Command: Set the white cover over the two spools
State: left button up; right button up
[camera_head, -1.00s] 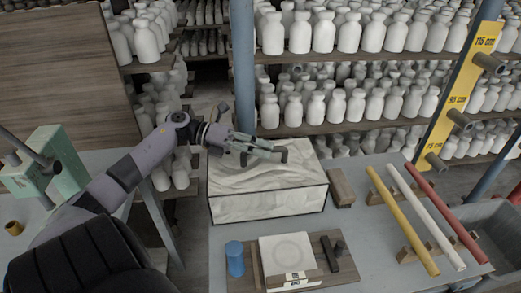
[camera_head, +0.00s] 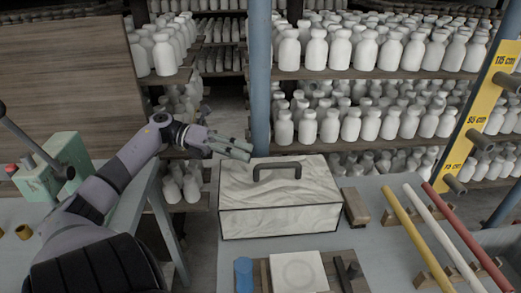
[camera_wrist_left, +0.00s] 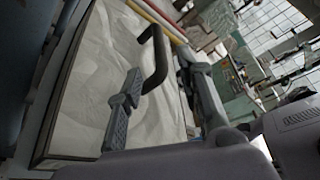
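The white cover (camera_head: 281,190) is a pale, wavy-patterned box with dark edges and a dark handle (camera_head: 277,171) on top. It sits upright on the grey table. My left gripper (camera_head: 242,149) is just left of the handle, over the cover's back left edge, and looks empty. In the left wrist view its two fingers (camera_wrist_left: 162,100) are spread apart, with the handle (camera_wrist_left: 155,60) beyond them and the cover's top (camera_wrist_left: 95,75) below. My right gripper is not in view.
A wooden block (camera_head: 355,207) stands close to the cover's right side. Yellow (camera_head: 418,240), white and red rods lie on supports further right. A blue cylinder (camera_head: 243,275) and a board with a white tile (camera_head: 298,271) are in front. Shelves of white bottles stand behind.

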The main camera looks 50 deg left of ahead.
aim_at(231, 171)
pick_arm(q)
jog(key=shift+v, duration=1.5)
jog(key=shift+s+d+f, duration=0.1)
